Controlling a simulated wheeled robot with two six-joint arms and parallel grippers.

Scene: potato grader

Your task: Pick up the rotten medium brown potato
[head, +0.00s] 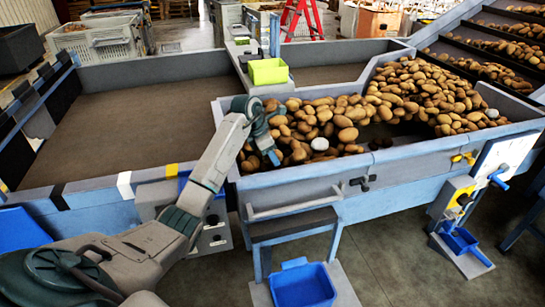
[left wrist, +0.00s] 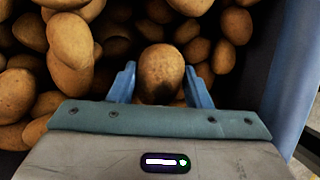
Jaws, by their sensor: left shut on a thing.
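A medium brown potato (left wrist: 160,70) with a dark patch on its lower part sits between the two blue fingers of my left gripper (left wrist: 160,84) in the left wrist view. The gripper is shut on it. In the head view my left gripper (head: 272,140) reaches down at the left end of the potato heap (head: 345,136), and its fingers point into the trough. The held potato cannot be made out clearly there. Other potatoes lie close around the gripper. My right gripper is not in view.
The blue trough wall (left wrist: 282,80) runs close to the right of the gripper in the left wrist view. A blue tub (head: 303,285) is below in front. The brown belt (head: 130,130) at left is bare.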

